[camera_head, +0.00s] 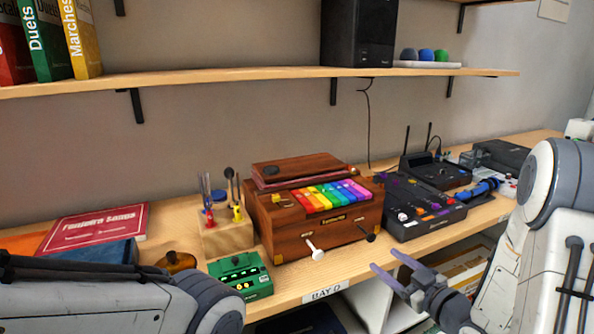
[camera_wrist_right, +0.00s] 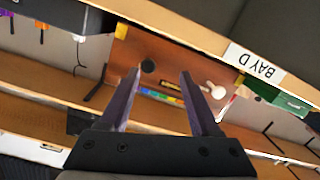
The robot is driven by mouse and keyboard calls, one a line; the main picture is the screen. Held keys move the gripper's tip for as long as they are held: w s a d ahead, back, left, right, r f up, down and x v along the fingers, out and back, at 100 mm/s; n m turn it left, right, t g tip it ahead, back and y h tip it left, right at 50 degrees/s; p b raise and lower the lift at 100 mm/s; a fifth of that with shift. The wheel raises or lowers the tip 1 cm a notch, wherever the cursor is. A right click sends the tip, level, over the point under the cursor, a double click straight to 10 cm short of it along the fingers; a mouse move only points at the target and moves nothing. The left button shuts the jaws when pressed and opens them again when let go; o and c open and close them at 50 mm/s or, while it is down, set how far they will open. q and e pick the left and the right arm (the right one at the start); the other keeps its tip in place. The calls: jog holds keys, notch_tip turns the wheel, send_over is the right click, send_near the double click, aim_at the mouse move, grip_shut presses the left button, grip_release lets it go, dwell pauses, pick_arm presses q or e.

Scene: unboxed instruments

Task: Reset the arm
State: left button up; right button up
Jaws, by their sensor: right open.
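My right gripper (camera_head: 386,261) is open and empty in front of the bench edge, at the lower right of the head view. Its two purple fingers are spread apart, pointing left towards the wooden box. In the right wrist view the open fingers (camera_wrist_right: 160,58) have nothing between them that they touch. My left arm (camera_head: 110,305) crosses the lower left of the head view; its gripper is out of the picture. The wooden instrument box (camera_head: 325,240) with rainbow keys (camera_head: 330,196) stands on the bench beyond the right gripper.
A black control unit (camera_head: 425,212) stands right of the box, a green pedal (camera_head: 240,278) front left. A tool block (camera_head: 224,238) and red book (camera_head: 95,227) lie further left. A shelf (camera_head: 250,75) runs above. The bench edge carries a BAY D label (camera_head: 325,292).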

jog(key=s+a+r+g+h+p, duration=0.2)
jog(key=s+a+g+h+p, duration=0.15)
jog(key=a+g, duration=0.55)
pick_arm(q)
notch_tip(320, 180, up, 8)
jog(key=p, duration=0.4)
pick_arm(e)
jog(key=s+a+r+g, duration=0.1)
jog(key=s+a+g, duration=0.1)
jog(key=s, duration=0.6)
jog(key=s+a+r+g, duration=0.2)
jog(key=s+a, duration=0.3)
jog(key=s, duration=0.3)
jog(key=s+a+r+g+h, duration=0.1)
jog(key=s+a, duration=0.3)
jog(key=s, duration=0.4)
jog(key=shift+s+r+g, duration=0.25)
jog(key=shift+r+g, duration=0.45)
jog(key=shift+g, duration=0.1)
